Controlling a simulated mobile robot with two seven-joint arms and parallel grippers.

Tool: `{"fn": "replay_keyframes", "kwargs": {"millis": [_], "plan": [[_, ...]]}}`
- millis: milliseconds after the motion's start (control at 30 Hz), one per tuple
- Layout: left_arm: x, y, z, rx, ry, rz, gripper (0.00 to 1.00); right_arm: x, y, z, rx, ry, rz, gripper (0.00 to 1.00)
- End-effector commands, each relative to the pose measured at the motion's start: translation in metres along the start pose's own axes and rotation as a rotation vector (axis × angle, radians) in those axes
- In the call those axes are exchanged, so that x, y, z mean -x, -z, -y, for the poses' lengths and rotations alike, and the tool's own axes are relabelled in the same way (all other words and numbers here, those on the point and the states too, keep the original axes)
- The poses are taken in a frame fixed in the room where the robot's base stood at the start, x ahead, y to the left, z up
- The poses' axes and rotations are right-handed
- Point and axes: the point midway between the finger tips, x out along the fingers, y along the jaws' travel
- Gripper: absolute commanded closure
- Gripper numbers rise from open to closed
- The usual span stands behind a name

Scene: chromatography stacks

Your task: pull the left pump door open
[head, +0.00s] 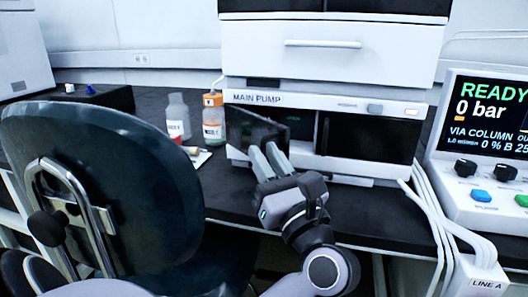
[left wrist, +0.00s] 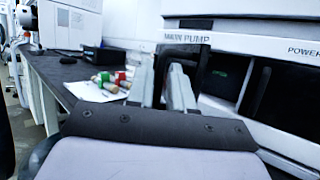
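The main pump (head: 330,100) is a white unit on the dark bench. Its left pump door (head: 250,127) is a dark panel standing ajar, angled out from the front, with part of the dark opening showing to its right. My left gripper (head: 266,152) is at the door's lower right part, its two pale fingers parted and overlapping the panel. In the left wrist view the fingers (left wrist: 160,80) also stand apart, with the dark door (left wrist: 198,55) behind and between them. Whether they touch it cannot be told. My right gripper is not in view.
A dark chair (head: 110,170) fills the left foreground. Bottles, one orange-capped (head: 213,115), stand left of the pump. A control panel reading READY (head: 490,130) stands at right, with white tubes (head: 430,215) hanging before it.

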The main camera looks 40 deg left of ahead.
Motion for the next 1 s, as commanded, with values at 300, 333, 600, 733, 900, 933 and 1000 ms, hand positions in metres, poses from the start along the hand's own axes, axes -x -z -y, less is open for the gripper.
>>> {"fn": "replay_keyframes", "kwargs": {"millis": [300, 333, 600, 733, 900, 933, 1000], "plan": [[-0.017, 0.000, 0.000, 0.000, 0.000, 0.000, 0.79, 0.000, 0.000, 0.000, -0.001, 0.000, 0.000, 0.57], [-0.017, 0.000, 0.000, 0.000, 0.001, -0.001, 0.79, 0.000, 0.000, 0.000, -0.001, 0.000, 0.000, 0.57], [-0.017, 0.000, 0.000, 0.000, 0.001, 0.000, 1.00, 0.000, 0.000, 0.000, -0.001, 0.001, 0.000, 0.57], [-0.017, 0.001, -0.001, 0.001, 0.001, -0.001, 1.00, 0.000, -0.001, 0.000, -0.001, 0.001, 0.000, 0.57], [-0.017, 0.003, -0.021, 0.001, 0.000, -0.004, 1.00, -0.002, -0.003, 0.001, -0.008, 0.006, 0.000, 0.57], [-0.018, 0.004, -0.025, 0.001, -0.001, -0.005, 1.00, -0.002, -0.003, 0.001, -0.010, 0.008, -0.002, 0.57], [-0.018, 0.003, -0.025, 0.001, 0.000, -0.003, 1.00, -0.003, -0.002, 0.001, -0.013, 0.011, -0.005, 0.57]]}}
